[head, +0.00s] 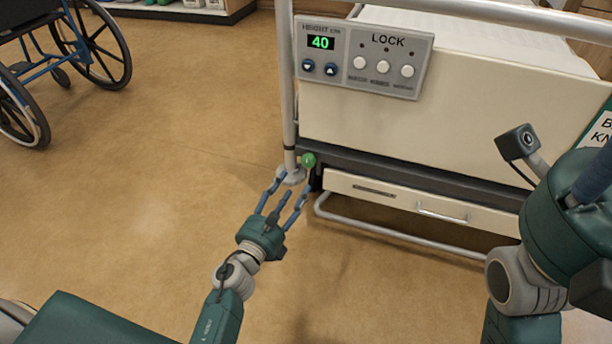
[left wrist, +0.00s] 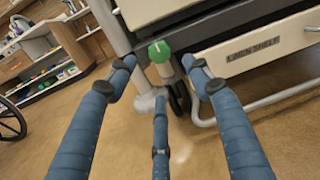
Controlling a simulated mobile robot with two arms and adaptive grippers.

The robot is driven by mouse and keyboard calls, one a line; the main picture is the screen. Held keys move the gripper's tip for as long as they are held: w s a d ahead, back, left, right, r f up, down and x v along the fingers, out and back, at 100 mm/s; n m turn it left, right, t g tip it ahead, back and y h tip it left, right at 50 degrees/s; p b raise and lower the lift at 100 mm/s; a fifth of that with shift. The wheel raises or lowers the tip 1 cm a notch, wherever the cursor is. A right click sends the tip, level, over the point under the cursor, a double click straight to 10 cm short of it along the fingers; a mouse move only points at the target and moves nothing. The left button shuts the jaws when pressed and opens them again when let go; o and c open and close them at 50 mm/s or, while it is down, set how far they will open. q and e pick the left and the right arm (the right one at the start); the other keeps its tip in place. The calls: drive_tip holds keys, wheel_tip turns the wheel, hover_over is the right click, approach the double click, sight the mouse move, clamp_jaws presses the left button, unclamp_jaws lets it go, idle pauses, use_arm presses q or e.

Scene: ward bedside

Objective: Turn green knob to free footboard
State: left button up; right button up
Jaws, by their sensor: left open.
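The green knob (head: 308,160) sits at the lower left corner of the bed's footboard (head: 450,125), beside the upright metal post. My left gripper (head: 287,190) is open and empty, with its fingers pointing at the knob from just below and in front. In the left wrist view the green knob (left wrist: 159,51) lies between and beyond the spread fingers of the left gripper (left wrist: 160,80), apart from them. A pale marking shows on the knob's face. My right arm is at the right of the head view, but its gripper fingers cannot be seen.
A control panel (head: 362,55) reading 40, with LOCK buttons, hangs on the footboard. A drawer (head: 400,200) labelled linen shelf and a low metal rail (head: 400,240) are beneath. A wheelchair (head: 65,50) stands at the far left. The floor between is clear.

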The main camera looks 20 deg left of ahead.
sight(307, 164)
use_arm(q)
drive_tip(key=w, duration=0.3)
drive_tip(key=w+b, duration=0.1)
drive_tip(key=w, duration=0.3)
drive_tip(key=w+d, duration=0.1)
drive_tip(key=w, duration=0.2)
drive_tip(key=shift+w+d, duration=0.1)
drive_tip(key=shift+w, duration=0.1)
drive_tip(key=shift+c, duration=0.2)
drive_tip(key=c, duration=1.1)
